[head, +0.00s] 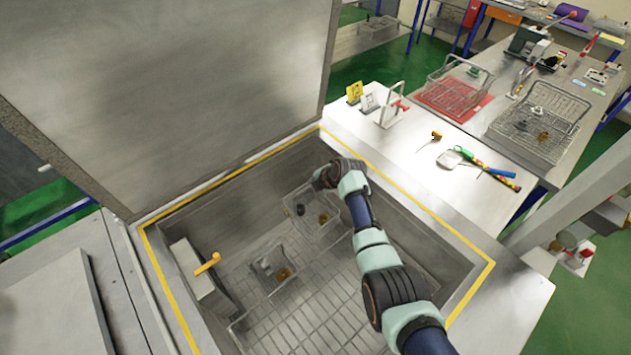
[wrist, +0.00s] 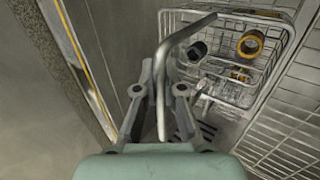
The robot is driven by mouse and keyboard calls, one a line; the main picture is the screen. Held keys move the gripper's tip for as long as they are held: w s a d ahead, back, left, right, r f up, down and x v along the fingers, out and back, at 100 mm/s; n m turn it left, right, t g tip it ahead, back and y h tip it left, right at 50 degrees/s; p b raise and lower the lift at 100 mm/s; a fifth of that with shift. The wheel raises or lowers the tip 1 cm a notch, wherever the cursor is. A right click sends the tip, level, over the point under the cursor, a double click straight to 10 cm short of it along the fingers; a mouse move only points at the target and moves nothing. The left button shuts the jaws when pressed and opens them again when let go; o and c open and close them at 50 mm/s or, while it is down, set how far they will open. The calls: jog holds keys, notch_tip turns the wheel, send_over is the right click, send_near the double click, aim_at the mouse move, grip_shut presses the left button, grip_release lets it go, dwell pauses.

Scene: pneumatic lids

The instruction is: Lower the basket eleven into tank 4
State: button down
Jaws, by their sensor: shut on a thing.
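A wire basket (head: 318,222) hangs inside the open tank (head: 208,208), near its far wall. It also shows in the wrist view (wrist: 268,98), with a dark fitting and a brass-coloured ring in it. My gripper (head: 322,180) is above the basket; in the wrist view its fingers (wrist: 165,85) are shut on the basket's bent metal handle (wrist: 188,32). I cannot tell whether the basket touches the tank's grid floor (head: 320,305). No number is readable on basket or tank.
A second wire basket (head: 262,285) stands on the tank floor. The raised lid (head: 170,90) stands behind. The right-hand bench holds small signs (head: 354,92), tools (head: 490,168) and more baskets (head: 540,120).

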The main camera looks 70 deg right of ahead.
aim_at(315, 216)
jog(key=shift+f+b, duration=10.35)
jog(key=shift+f, duration=0.3)
jog(key=shift+f+b, duration=0.7)
jog(key=shift+r, duration=0.1)
jog(key=c, duration=1.2)
grip_release()
